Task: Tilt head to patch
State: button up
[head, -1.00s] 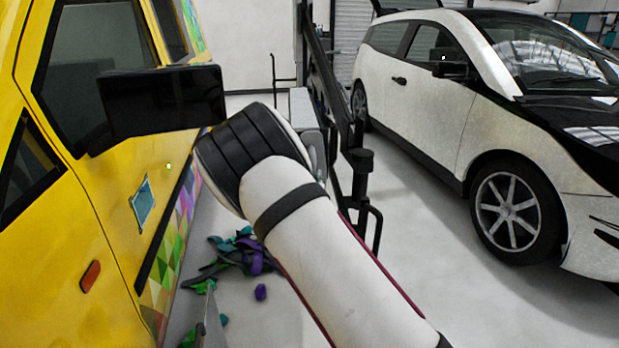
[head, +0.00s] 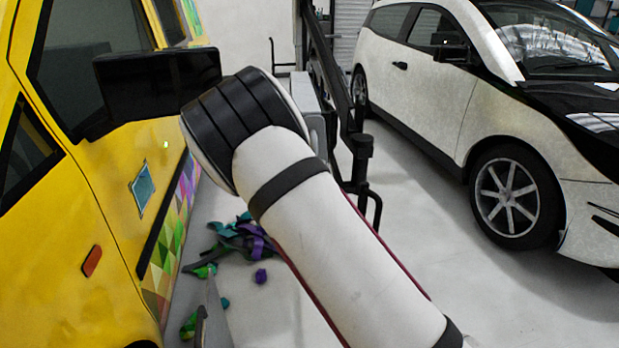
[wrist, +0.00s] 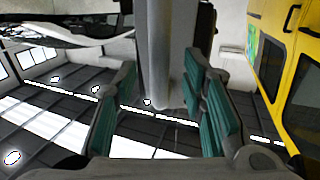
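My gripper is not visible in the head view. In the wrist view my gripper (wrist: 160,115) is open, its two teal-padded fingers apart. A grey post shows between them; I cannot tell its distance. The wrist picture is upside down, with the van at its right.
Green, teal and purple scraps (head: 240,243) lie on the floor beside the van. A black mirror (head: 157,88) juts from the van. A dark post stands behind my arm. A white car (head: 430,90) stands at right, with clear floor (head: 420,225) between.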

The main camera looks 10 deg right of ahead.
jog(key=v, duration=0.8)
dwell(0.4)
jog(key=s+r+n+g+y+p, duration=0.1)
jog(key=s+r+g+y+p, duration=0.3)
jog(key=s+r, duration=0.6)
jog(key=s+r+g+y+p, duration=0.35)
jog(key=s+r, duration=0.35)
jog(key=s, duration=0.5)
jog(key=s+d+r+n+g+h+p, duration=0.1)
jog(key=s+d+r+g+p, duration=0.1)
jog(key=s, duration=1.1)
jog(key=s+d+r+n+g+p, duration=0.1)
jog(key=s+d+r+g+p, duration=0.1)
jog(key=s, duration=1.1)
notch_tip(320, 180, up, 2)
jog(key=shift+s+d+n+g+h, duration=0.25)
jog(key=shift+d+n+g+h, duration=0.15)
jog(key=shift+d+g, duration=0.2)
